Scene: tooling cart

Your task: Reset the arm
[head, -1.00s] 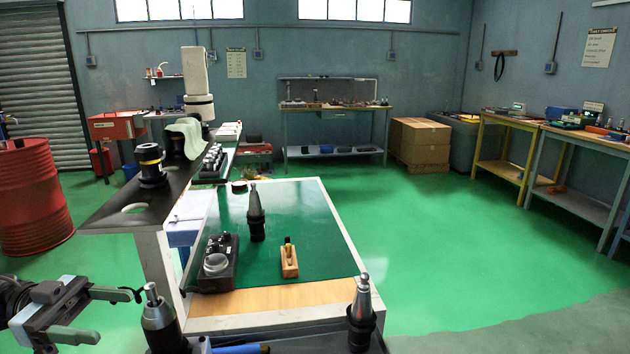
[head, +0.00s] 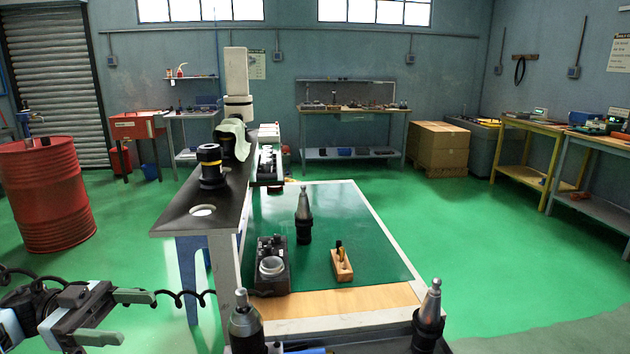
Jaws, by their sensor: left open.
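My left gripper (head: 128,317) comes in from the lower left with its two grey-green fingers apart and nothing between them. It is over the green floor, left of the cart in front. A tool holder (head: 246,325) with a metal tip stands on that cart just right of the gripper, apart from it. A second tool holder (head: 429,318) stands at the cart's right. A black coiled cable (head: 185,297) shows behind the fingers. My right gripper is not in view.
A table with a green mat (head: 350,225) holds a tool holder (head: 303,216), a dark box (head: 270,266) and a wooden block (head: 342,264). A black shelf (head: 176,222) stands left of it. A red barrel (head: 48,195) is at far left. The floor at right is clear.

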